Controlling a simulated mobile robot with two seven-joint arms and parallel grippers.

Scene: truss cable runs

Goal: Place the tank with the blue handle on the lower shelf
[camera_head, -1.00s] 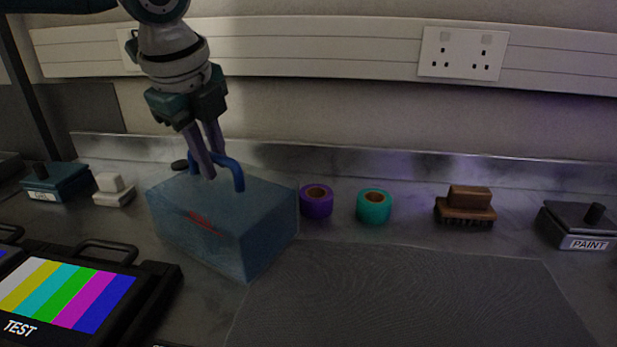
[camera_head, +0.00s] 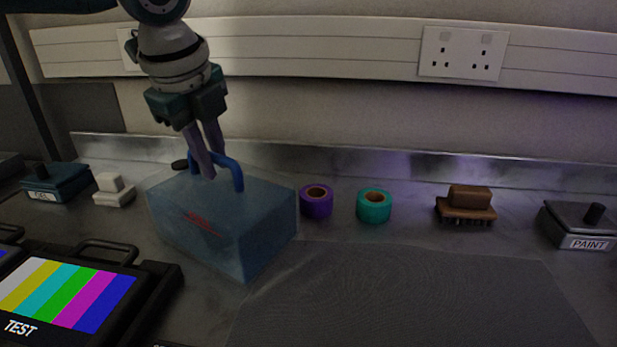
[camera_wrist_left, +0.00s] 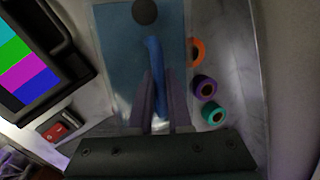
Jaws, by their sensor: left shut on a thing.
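The tank (camera_head: 220,225) is a translucent blue box with a red mark on its front and a blue handle (camera_head: 233,173) on top. It stands left of centre on the grey worktop in the head view. My left gripper (camera_head: 206,172) comes down from above and is shut on the handle. In the left wrist view the tank (camera_wrist_left: 115,50) lies below the gripper (camera_wrist_left: 160,125), with the handle (camera_wrist_left: 154,60) running between the fingers. I cannot tell whether the tank's base touches the worktop. My right gripper and the lower shelf do not show clearly in either view.
A purple tape roll (camera_head: 316,202) and a teal roll (camera_head: 374,206) stand just right of the tank. A brush (camera_head: 466,204) and a PAINT box (camera_head: 578,225) are further right. A TEST monitor (camera_head: 70,292) is front left. The dark mat (camera_head: 400,300) is bare.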

